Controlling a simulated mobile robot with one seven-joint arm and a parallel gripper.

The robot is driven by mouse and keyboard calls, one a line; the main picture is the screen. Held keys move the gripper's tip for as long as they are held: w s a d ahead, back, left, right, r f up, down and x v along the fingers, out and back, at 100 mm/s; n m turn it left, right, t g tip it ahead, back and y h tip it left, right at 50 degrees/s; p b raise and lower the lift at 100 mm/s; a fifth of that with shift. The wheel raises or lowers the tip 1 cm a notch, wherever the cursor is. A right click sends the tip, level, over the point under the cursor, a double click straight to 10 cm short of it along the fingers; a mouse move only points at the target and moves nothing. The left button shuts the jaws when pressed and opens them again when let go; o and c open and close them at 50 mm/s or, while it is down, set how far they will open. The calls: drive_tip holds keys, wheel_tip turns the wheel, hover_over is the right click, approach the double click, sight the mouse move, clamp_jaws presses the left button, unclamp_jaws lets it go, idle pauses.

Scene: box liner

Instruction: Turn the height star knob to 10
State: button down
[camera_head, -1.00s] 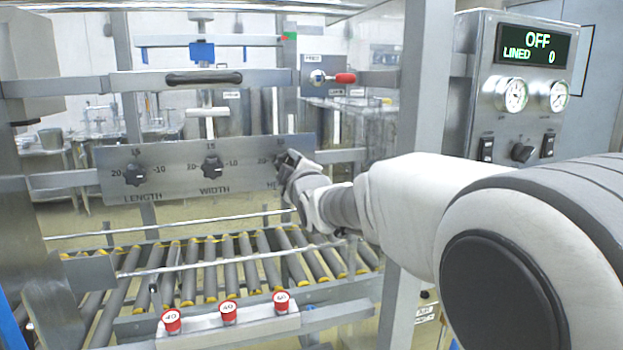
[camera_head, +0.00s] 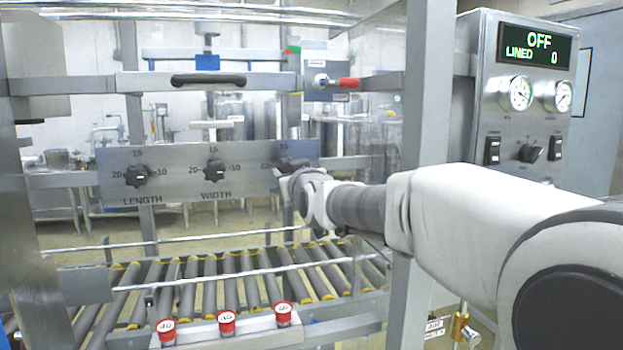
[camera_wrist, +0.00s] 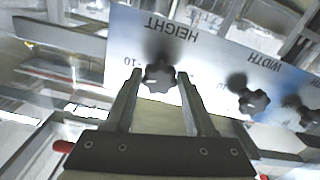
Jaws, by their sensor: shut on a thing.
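The dark height star knob (camera_wrist: 160,78) sits on the grey dial plate below the upside-down word HEIGHT in the wrist view. My gripper (camera_wrist: 159,74) has one finger on each side of it and is shut on it. A "10" mark shows left of the knob; the knob's pointing direction is unclear. In the head view my gripper (camera_head: 287,173) is at the right end of the dial plate (camera_head: 180,188) and hides most of the height knob and its label.
The width knob (camera_head: 214,171) and length knob (camera_head: 137,175) sit left on the same plate. Red-capped buttons (camera_head: 227,322) and rollers (camera_head: 230,285) lie below. A grey upright post (camera_head: 425,110) stands beside my arm. The control box (camera_head: 515,100) reads OFF, LINED 0.

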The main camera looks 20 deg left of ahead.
drive_tip(key=shift+m+b, duration=0.4)
drive_tip(key=shift+m, duration=0.6)
drive_tip(key=shift+c, duration=1.1)
unclamp_jaws()
drive_tip(key=p+v, duration=0.1)
drive_tip(key=v, duration=1.6)
drive_tip(key=shift+s, duration=0.15)
drive_tip(key=shift+d, duration=0.15)
